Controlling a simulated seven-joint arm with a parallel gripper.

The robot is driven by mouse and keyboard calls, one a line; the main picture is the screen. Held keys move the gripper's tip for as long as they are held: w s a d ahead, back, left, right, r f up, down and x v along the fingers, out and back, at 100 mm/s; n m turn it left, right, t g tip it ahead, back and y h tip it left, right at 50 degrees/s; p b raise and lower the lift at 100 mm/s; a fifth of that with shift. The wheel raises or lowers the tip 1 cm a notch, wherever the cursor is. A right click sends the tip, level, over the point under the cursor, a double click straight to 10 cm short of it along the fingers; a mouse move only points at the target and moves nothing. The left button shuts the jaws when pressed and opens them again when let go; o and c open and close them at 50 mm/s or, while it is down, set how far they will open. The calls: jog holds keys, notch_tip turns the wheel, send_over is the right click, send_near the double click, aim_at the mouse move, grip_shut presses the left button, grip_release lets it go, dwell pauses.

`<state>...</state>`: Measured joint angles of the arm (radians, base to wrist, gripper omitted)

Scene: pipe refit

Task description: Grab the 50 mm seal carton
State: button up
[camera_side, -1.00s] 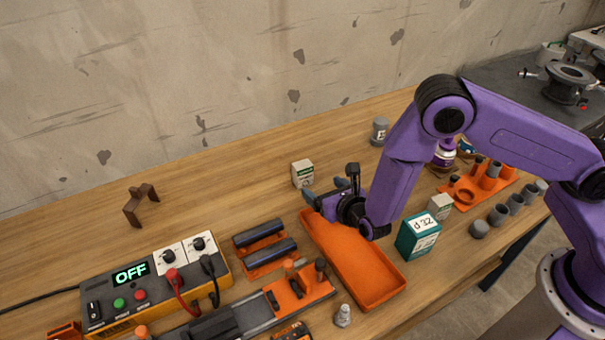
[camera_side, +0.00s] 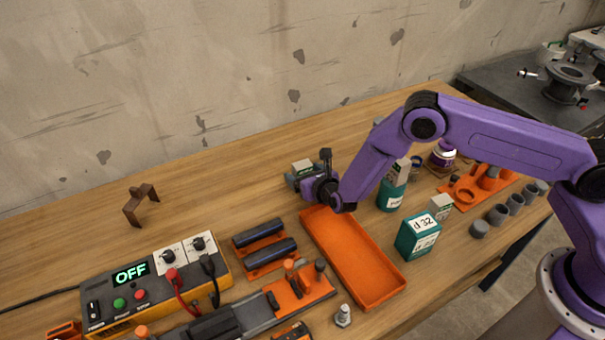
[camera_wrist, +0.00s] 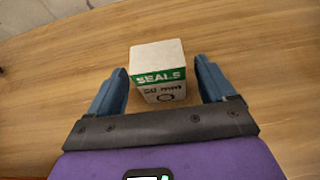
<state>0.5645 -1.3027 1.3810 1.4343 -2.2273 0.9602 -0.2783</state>
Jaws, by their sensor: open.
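The 50 mm seal carton (camera_wrist: 158,72) is a small white box with a green band reading SEALS and "50 mm" below it. It stands on the wooden table between the two blue fingers of my gripper (camera_wrist: 159,82) in the wrist view. Gaps show on both sides of the carton, so the fingers look apart from it. In the side view my gripper (camera_side: 303,178) is down at the carton, whose top (camera_side: 303,165) shows above the fingers. The carton's lower part is hidden there.
An empty orange tray (camera_side: 388,298) lies in front of my gripper. To its right stand a green "d 32" box (camera_side: 418,238), another small white carton (camera_side: 440,206) and a second green box (camera_side: 391,196). Dark pipes on an orange holder (camera_side: 266,262) lie left.

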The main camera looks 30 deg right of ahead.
jog(key=shift+x, duration=1.8)
jog(key=c, duration=1.1)
jog(key=shift+o, duration=0.2)
jog(key=shift+r, duration=0.15)
